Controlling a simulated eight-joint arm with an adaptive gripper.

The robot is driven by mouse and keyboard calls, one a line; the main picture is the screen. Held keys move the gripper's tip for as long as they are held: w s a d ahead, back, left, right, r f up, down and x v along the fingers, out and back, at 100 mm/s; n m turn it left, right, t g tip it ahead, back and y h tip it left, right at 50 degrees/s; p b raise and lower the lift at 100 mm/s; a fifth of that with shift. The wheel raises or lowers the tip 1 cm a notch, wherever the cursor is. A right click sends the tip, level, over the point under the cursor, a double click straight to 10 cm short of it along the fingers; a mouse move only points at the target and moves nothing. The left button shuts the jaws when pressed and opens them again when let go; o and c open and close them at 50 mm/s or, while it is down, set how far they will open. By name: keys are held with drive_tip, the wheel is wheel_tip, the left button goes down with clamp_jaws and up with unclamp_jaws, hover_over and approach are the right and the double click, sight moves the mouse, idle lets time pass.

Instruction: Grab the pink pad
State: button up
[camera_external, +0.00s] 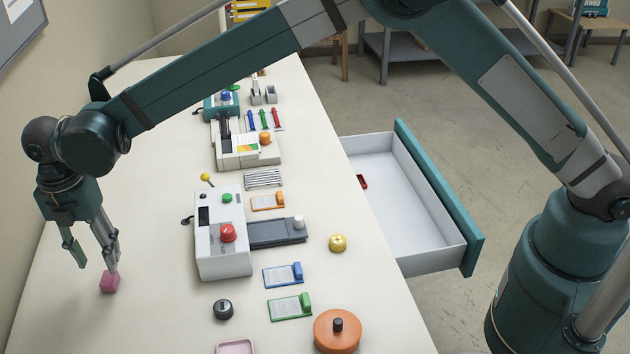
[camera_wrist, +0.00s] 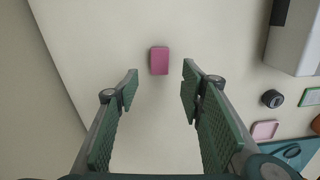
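The pink pad (camera_external: 109,283) is a small pink block lying on the white table near its left side. In the wrist view the pad (camera_wrist: 159,61) lies between and just beyond my fingertips, with clear gaps to the fingers on both sides. My gripper (camera_external: 93,268) hangs pointing down above the table, close to the pad; one finger's tip overlaps the pad's top edge in the external view. In the wrist view my gripper (camera_wrist: 160,84) is open, with nothing between its fingers.
A white machine (camera_external: 222,240) with a red knob stands right of the pad. A black knob (camera_external: 223,309), a pink tray (camera_external: 236,347) and an orange round lid (camera_external: 337,331) lie nearer the front. An open drawer (camera_external: 440,195) juts out right. The table around the pad is clear.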

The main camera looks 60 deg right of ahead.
sight(107, 280)
drive_tip(key=shift+f, duration=1.25)
drive_tip(key=shift+f, duration=0.1)
drive_tip(key=shift+f, duration=2.5)
drive_tip(key=shift+c, duration=0.7)
drive_tip(key=c, duration=0.7)
